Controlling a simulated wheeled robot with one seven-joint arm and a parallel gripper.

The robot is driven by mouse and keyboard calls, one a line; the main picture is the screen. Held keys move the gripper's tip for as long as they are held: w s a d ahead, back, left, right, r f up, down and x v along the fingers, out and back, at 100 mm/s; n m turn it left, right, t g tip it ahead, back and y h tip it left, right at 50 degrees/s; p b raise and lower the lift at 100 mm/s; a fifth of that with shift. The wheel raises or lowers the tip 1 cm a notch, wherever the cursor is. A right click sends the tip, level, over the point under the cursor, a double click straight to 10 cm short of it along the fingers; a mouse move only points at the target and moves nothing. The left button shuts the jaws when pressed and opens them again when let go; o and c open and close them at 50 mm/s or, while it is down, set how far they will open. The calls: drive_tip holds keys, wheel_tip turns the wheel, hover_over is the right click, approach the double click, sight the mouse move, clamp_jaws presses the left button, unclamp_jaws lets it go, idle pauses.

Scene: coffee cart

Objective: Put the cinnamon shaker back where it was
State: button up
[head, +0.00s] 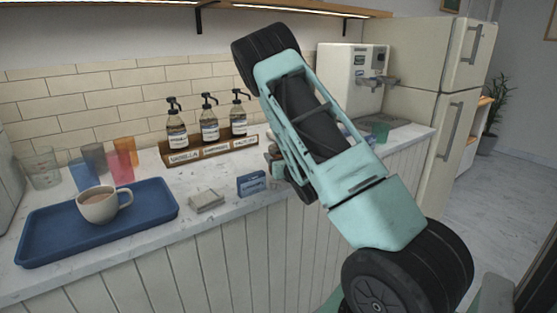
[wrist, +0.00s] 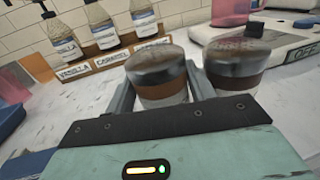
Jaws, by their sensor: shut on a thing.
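In the wrist view, my gripper (wrist: 158,82) is shut on a shaker (wrist: 162,68) with a shiny metal cap and brown contents, taken here as the cinnamon shaker. Its label is hidden, and I cannot tell whether its base touches the counter. A second, similar shaker (wrist: 238,62) with darker contents stands close on the right, just outside the right finger. In the head view, my arm covers most of the gripper and both shakers.
A wooden rack (head: 215,149) with several syrup bottles stands behind, against the tiled wall. A small blue box (head: 252,183) stands on the counter to the left. A blue tray (head: 45,243) holds a mug (head: 97,205). A white device (wrist: 290,52) lies beyond the second shaker.

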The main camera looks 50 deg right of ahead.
drive_tip(key=shift+f, duration=0.4)
drive_tip(key=shift+f, duration=0.15)
drive_tip(key=o, duration=0.8)
drive_tip(key=shift+c, duration=0.2)
drive_tip(key=shift+s+a, duration=0.1)
drive_tip(key=shift+s, duration=0.2)
drive_tip(key=p+v, duration=0.4)
drive_tip(key=v, duration=0.7)
drive_tip(key=shift+s+r, duration=0.15)
drive_tip(key=shift+r, duration=0.1)
